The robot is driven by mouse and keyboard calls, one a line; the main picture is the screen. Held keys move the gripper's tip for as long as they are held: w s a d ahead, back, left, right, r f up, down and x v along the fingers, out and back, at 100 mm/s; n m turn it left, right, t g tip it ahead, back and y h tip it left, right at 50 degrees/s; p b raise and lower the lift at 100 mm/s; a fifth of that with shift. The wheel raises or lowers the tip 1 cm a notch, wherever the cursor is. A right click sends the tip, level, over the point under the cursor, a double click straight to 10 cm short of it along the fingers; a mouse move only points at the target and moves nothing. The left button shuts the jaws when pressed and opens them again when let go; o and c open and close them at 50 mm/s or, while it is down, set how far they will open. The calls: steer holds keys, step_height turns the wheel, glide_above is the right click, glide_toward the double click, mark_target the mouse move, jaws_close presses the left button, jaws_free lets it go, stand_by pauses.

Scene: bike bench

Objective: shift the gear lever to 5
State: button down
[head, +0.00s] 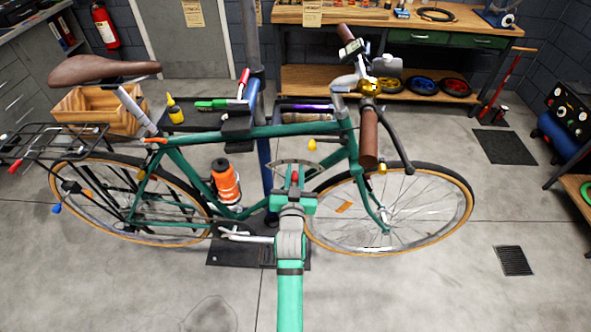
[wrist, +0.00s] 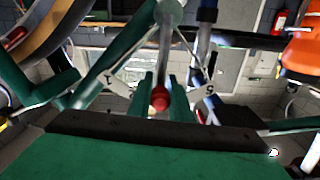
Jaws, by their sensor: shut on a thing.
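The gear lever ends in a red knob (head: 295,176), in front of the bike's frame in the head view. In the wrist view its grey shaft (wrist: 165,50) runs down to the red knob (wrist: 160,98). My gripper (head: 295,192) is shut on the lever, with its green fingers on either side in the wrist view (wrist: 161,95). A pale curved gear plate (head: 287,163) lies behind the knob. In the wrist view, plate marks show left (wrist: 110,78) and right (wrist: 210,91) of the lever, the right one like a 5. The lever stands roughly midway between them. Intermediate marks are hidden.
The green bicycle (head: 290,130) is held on a stand. An orange bottle (head: 226,184) sits on its frame left of my gripper. The front wheel (head: 440,205) is to the right, the handlebar grip (head: 368,138) above right. The floor in front is clear.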

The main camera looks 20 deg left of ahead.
steer(key=shift+a, duration=0.1)
steer(key=shift+s+a+f+n, duration=0.3)
steer(key=shift+a+n, duration=0.6)
steer(key=shift+n, duration=0.45)
steer(key=shift+s+a+f+n, duration=0.3)
steer(key=shift+a+n, duration=0.6)
steer(key=shift+n, duration=0.4)
steer(key=shift+s+a+f+n, duration=0.3)
steer(key=shift+a+n, duration=0.6)
steer(key=shift+n, duration=0.45)
steer(key=c, duration=1.6)
jaws_free()
